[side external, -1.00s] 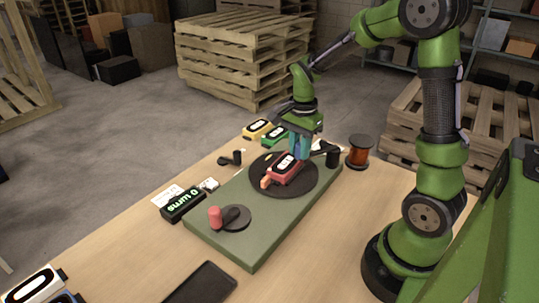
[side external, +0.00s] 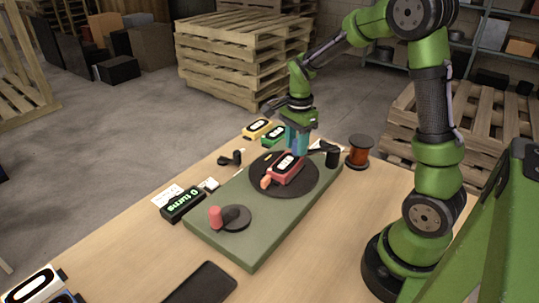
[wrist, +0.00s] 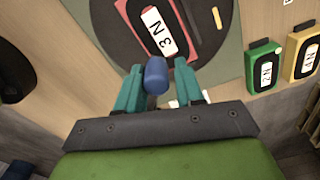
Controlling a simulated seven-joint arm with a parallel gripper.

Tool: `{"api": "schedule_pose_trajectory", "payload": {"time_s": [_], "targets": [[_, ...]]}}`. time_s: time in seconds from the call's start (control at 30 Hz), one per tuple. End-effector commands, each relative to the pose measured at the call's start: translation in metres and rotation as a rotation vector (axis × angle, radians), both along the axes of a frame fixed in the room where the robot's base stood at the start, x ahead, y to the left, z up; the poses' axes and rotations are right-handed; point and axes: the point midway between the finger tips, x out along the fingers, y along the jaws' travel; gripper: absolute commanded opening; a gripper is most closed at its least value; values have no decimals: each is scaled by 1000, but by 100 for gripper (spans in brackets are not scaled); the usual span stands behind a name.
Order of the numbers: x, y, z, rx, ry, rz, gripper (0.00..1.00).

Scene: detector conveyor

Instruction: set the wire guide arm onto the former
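The former, a red block labelled 3 N (side external: 285,169), lies on the dark round turntable (side external: 308,182); it also shows in the wrist view (wrist: 161,30). A blue upright knob (wrist: 156,75) stands close beside it, between my fingertips; I cannot tell whether it belongs to the wire guide arm. A black post with a short arm (side external: 332,157) stands at the board's far right end and may be the guide's mount. My gripper (side external: 297,147), with teal fingers, is above the turntable behind the former. Its fingers (wrist: 158,68) are apart, with a narrow gap beside the knob.
The green board (side external: 245,252) carries a red-handled crank (side external: 216,217). A display reading 0 turns (side external: 183,205) lies at left. Yellow (side external: 257,128) and green (side external: 274,134) labelled blocks lie behind, a copper spool (side external: 359,152) at right. A dark tray (side external: 203,284) lies in front.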

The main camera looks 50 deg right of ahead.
Motion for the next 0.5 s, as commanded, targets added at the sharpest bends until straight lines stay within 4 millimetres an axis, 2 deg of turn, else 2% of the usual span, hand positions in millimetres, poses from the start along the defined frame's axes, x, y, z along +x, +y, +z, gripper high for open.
{"api": "schedule_pose_trajectory", "payload": {"time_s": [0.1,0.37,0.5], "targets": [[-1,0,0,1,2,1,51],[-1,1,0,2,4,2,51],[0,1,11,1,0,2,51]]}}
